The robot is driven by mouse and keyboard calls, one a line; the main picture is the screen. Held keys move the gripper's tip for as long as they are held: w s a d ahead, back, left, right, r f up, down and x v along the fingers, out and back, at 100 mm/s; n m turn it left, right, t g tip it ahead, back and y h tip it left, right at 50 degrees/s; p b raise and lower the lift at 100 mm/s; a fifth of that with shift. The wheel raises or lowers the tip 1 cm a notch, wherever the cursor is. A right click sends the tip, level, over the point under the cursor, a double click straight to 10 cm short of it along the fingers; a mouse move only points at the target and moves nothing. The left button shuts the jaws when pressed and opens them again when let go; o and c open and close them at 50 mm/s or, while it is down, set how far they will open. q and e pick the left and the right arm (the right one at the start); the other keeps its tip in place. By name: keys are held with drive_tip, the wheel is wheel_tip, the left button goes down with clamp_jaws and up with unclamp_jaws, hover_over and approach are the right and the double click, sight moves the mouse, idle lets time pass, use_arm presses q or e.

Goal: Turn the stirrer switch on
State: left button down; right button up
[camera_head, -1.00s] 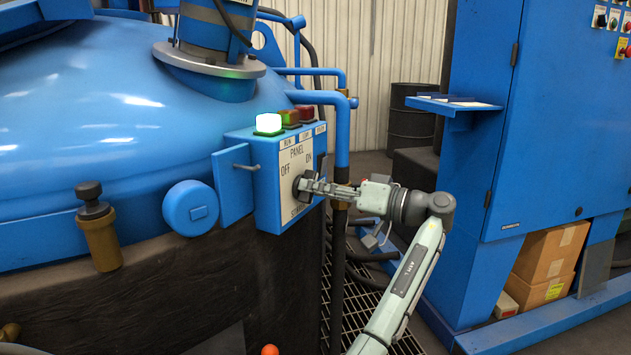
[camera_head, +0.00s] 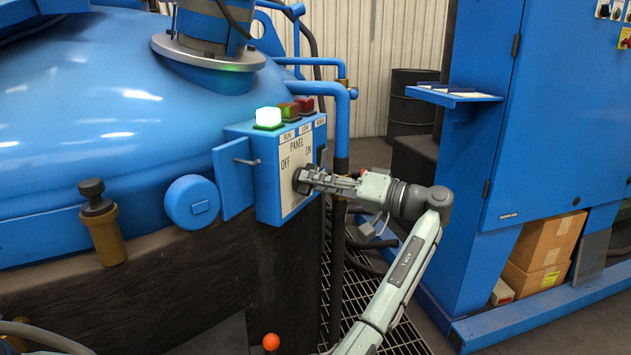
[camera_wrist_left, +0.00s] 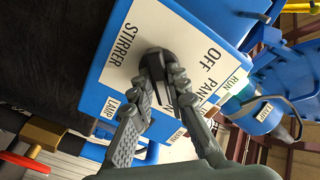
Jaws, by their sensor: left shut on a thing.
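The stirrer switch is a dark round knob (camera_head: 300,183) on the white face of a blue panel box (camera_head: 265,190). OFF is printed left of it, ON above right, STIRRER below. My left gripper (camera_head: 311,181) reaches it from the right and is shut on it. In the left wrist view the knob (camera_wrist_left: 153,58) sits between the fingertips (camera_wrist_left: 165,76), which hide part of it. Which way the knob points is hard to tell. The green RUN lamp (camera_head: 269,117) on the box is lit; the amber and red lamps beside it look dark. My right gripper is not in view.
A large blue vessel (camera_head: 90,120) fills the left. A blue pipe (camera_head: 342,120) runs close behind the box. A blue cabinet (camera_head: 540,110) with a small shelf (camera_head: 440,97) stands right. Floor grating (camera_head: 355,300) lies below the arm.

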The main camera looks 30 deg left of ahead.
use_arm(q)
drive_tip(key=c, duration=1.5)
unclamp_jaws()
drive_tip(key=shift+d, duration=0.15)
drive_tip(key=d, duration=0.8)
drive_tip(key=w+d, duration=0.1)
drive_tip(key=d, duration=0.2)
drive_tip(key=shift+w+d, duration=0.1)
drive_tip(key=shift+d, duration=0.3)
